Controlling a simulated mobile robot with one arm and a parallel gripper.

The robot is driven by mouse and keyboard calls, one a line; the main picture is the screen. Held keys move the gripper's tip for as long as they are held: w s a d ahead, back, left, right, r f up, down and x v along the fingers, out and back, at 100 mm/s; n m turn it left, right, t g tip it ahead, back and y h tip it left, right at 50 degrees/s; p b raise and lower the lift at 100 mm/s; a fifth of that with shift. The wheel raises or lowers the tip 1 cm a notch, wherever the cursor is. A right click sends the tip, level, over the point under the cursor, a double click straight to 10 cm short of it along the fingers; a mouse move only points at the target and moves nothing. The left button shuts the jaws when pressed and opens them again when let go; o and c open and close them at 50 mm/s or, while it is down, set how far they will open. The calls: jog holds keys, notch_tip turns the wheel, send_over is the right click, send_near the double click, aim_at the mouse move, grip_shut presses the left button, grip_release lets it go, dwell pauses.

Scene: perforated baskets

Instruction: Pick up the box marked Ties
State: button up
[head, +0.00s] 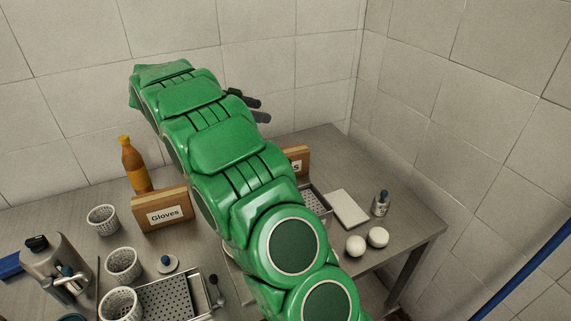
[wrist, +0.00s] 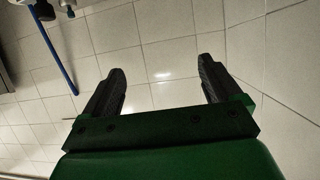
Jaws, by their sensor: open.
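A brown box (head: 299,158) stands at the back of the metal table in the head view, mostly hidden behind my green arm. Only the end of its label shows, with a final "s", so I cannot read the whole word. Another brown box, marked Gloves (head: 162,209), stands to the left of my arm. My gripper shows as dark fingers (head: 251,104) beyond my arm, above the table and in front of the back wall. In the wrist view my gripper (wrist: 161,70) is open, with nothing between its fingers, facing white tiles.
An orange bottle (head: 134,166) stands behind the Gloves box. White perforated baskets (head: 103,219), a perforated metal tray (head: 172,300) and a metal canister (head: 52,265) are at left. Two white balls (head: 367,242), a white slab (head: 349,208) and a small jar (head: 381,206) are at right.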

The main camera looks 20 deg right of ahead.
send_near(284, 152)
jog(key=f, duration=0.1)
jog(key=shift+w+x, duration=0.2)
jog(key=shift+x, duration=1.45)
jog(key=x, duration=0.4)
jog(key=shift+s+d+r, duration=0.2)
jog(key=shift+d+r, duration=0.1)
jog(key=shift+r, duration=0.05)
jog(key=shift+d+f, duration=0.2)
jog(key=shift+d, duration=0.35)
jog(key=c, duration=1.6)
